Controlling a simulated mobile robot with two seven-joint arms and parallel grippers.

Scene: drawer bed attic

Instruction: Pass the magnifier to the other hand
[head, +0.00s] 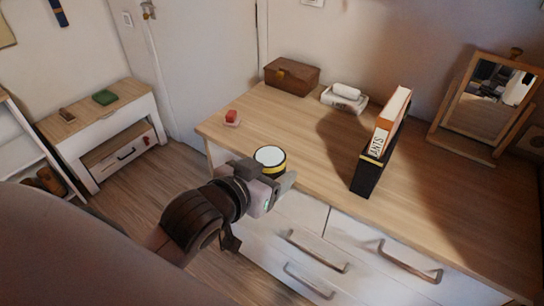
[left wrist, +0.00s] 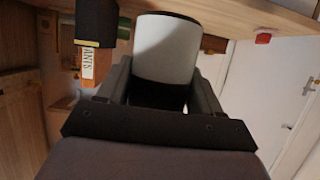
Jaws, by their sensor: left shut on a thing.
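The magnifier (head: 270,155) shows in the head view as a short round piece with a pale disc top and a yellow and dark rim. In the left wrist view its pale cylindrical side (left wrist: 166,50) stands between the fingers. My left gripper (head: 271,183) is shut on it, near the front left edge of the wooden dresser top. The fingers hide part of its lower side. I cannot tell its gap from the dresser. My right gripper is in neither view.
On the dresser (head: 300,140) stand a brown box (head: 292,77), a white dish (head: 345,97), a small red block (head: 231,117), a dark holder with a book (head: 380,145) and a tilted mirror (head: 490,95). Drawer handles (head: 317,252) jut from the front. A low side table (head: 105,125) stands left.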

